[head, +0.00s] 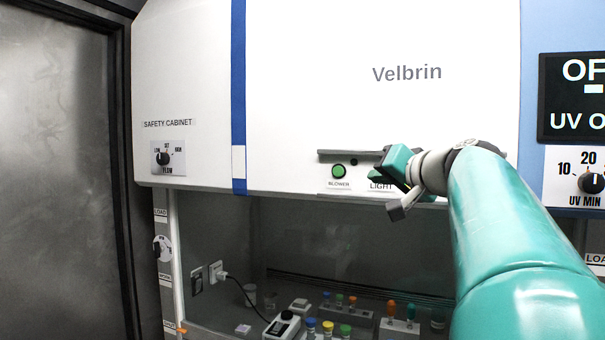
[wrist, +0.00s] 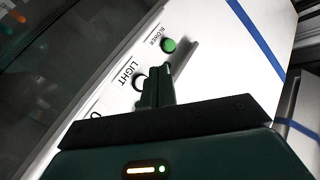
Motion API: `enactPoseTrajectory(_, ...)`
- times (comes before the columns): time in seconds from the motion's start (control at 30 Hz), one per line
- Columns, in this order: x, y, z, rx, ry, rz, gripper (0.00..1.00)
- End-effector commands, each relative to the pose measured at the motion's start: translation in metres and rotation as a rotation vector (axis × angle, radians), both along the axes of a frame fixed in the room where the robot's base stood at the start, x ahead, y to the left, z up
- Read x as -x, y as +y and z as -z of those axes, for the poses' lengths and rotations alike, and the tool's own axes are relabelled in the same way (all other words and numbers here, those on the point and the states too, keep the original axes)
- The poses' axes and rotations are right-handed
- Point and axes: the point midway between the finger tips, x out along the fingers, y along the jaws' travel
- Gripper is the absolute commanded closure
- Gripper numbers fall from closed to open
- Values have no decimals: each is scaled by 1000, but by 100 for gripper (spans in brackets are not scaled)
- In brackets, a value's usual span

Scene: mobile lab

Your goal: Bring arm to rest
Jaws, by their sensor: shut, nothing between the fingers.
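My teal arm (head: 515,250) reaches in from the lower right in the head view. My gripper (head: 392,190) is in front of the cabinet's switch panel, close to the LIGHT label (head: 380,185). In the wrist view my gripper (wrist: 160,78) has its fingers together with nothing between them, near the LIGHT button (wrist: 139,82). I cannot tell whether the fingertips touch the panel. The green BLOWER button (head: 338,171) is left of my gripper in the head view; it also shows in the wrist view (wrist: 168,45).
The white safety cabinet (head: 300,90) fills the middle, with a handle bar (head: 340,156) on its front. Below is the dark interior with vials, a white device (head: 282,326) and racks (head: 400,325). A UV panel (head: 575,125) is at right, a grey door (head: 55,180) at left.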

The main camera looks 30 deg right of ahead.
Motion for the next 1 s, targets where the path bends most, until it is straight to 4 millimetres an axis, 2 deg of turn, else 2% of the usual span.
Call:
enactPoseTrajectory(0.33,-1,2,1,0,4,-3,100)
enactPoseTrajectory(0.47,-11,27,19,-1,50,-43,100)
enactPoseTrajectory(0.57,-24,69,51,5,133,-110,100)
enactPoseTrajectory(0.73,-31,162,127,48,325,-257,100)
enactPoseTrajectory(0.8,-19,196,160,78,412,-303,100)
enactPoseTrajectory(0.87,-3,220,191,105,490,-332,100)
enactPoseTrajectory(1.0,42,265,261,196,662,-397,100)
